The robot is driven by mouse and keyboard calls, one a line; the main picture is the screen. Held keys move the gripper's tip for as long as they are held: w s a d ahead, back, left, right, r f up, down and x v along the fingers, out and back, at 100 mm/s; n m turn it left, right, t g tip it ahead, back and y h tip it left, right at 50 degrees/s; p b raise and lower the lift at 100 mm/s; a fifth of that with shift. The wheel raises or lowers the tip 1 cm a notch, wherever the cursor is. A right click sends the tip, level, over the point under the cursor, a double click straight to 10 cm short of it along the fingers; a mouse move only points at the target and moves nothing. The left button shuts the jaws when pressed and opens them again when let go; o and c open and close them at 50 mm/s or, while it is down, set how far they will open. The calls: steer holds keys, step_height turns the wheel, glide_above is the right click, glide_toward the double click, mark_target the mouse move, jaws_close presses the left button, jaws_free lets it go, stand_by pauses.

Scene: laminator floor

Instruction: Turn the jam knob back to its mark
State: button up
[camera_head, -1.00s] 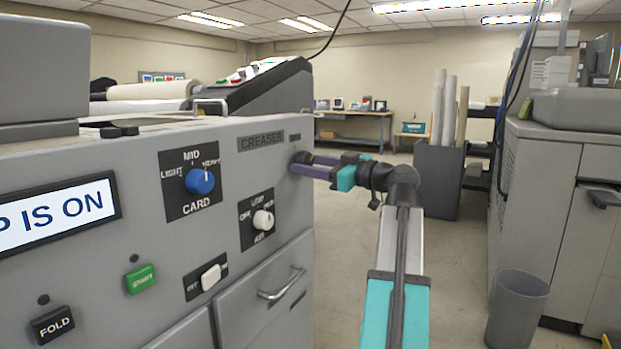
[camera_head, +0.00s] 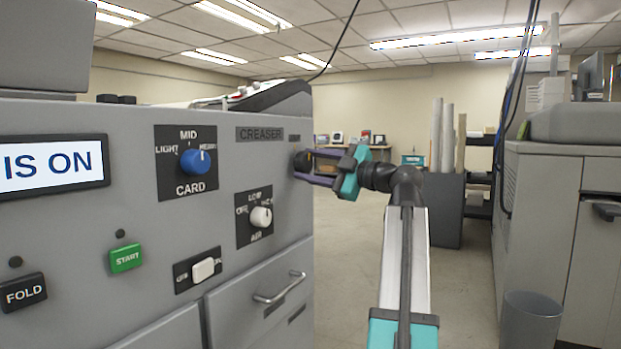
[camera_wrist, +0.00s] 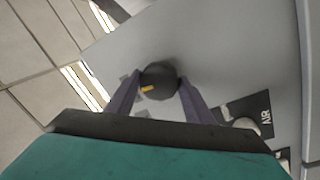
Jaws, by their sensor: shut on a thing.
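The jam knob (camera_head: 302,161) is a dark round knob near the right end of the grey creaser's front panel. In the wrist view the knob (camera_wrist: 160,75) shows a short orange line on its face, towards the lower left. My gripper (camera_head: 306,167) reaches it from the right, with its purple fingers on either side of the knob. In the wrist view my gripper (camera_wrist: 160,84) is shut on it. The mark for the knob cannot be made out; a small dark plate (camera_head: 294,138) above it is too small to read.
The blue CARD knob (camera_head: 194,161), white AIR knob (camera_head: 261,216), white switch (camera_head: 203,269) and green START button (camera_head: 125,258) are on the same panel. A drawer handle (camera_head: 279,287) sticks out below. A grey bin (camera_head: 530,320) stands at right. The aisle floor between is clear.

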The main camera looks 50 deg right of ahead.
steer(key=shift+n+b, duration=0.7)
steer(key=shift+n, duration=0.2)
steer(key=shift+r, duration=0.1)
steer(key=o, duration=1)
steer(key=s+d+p, duration=0.1)
steer(key=s, duration=0.3)
steer(key=s+f+p, duration=0.1)
steer(key=s+p, duration=0.1)
steer(key=s, duration=0.3)
steer(key=s+d+p, duration=0.1)
steer(key=s, duration=0.3)
steer(key=shift+s+d+f+p, duration=0.2)
steer(key=shift+s+d+p, duration=0.05)
steer(key=shift+d+p, duration=0.05)
